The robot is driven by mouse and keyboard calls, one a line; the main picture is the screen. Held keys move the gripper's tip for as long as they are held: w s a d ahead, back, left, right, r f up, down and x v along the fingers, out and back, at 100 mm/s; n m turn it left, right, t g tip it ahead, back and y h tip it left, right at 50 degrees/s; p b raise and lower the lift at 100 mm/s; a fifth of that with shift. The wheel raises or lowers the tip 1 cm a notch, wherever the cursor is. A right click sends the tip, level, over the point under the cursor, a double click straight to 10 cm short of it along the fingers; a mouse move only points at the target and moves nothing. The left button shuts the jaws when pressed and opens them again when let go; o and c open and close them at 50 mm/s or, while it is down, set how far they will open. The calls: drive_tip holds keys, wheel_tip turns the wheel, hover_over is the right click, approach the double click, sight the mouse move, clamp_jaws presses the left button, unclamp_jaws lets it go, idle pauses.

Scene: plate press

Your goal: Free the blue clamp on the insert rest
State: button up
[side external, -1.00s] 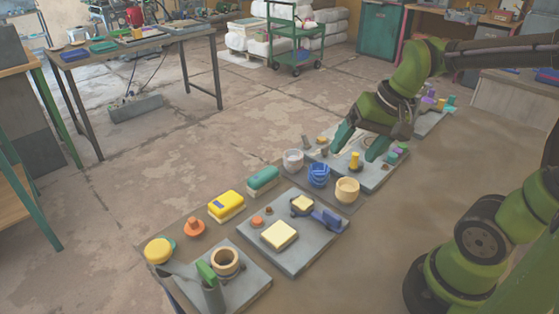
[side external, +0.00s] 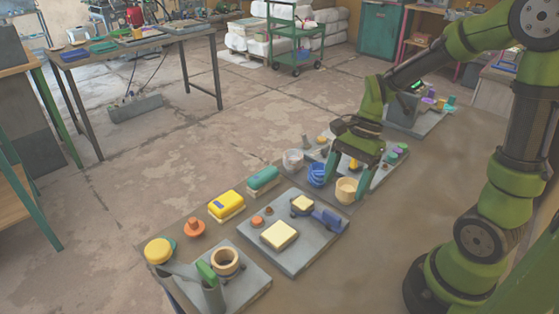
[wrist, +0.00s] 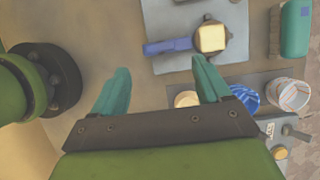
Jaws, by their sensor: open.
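The blue clamp (side external: 326,219) lies on the grey plate (side external: 291,261), its arm reaching to a small cream block (side external: 302,205). In the wrist view the blue clamp (wrist: 168,47) runs left from the cream block (wrist: 212,38) and looks in contact with it. My gripper (side external: 347,182) is above the bowls behind that plate, fingers pointing down. In the wrist view its teal fingers (wrist: 160,85) are wide apart with nothing between them. The gripper is apart from the clamp.
Yellow (side external: 226,205) and teal (side external: 263,179) sponges lie left.

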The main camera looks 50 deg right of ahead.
sight(333, 214)
drive_tip(key=x, duration=0.7)
drive_tip(key=shift+a+f, duration=0.15)
drive_tip(key=shift+f, duration=0.25)
drive_tip(key=shift+c, duration=0.2)
drive_tip(key=c, duration=1)
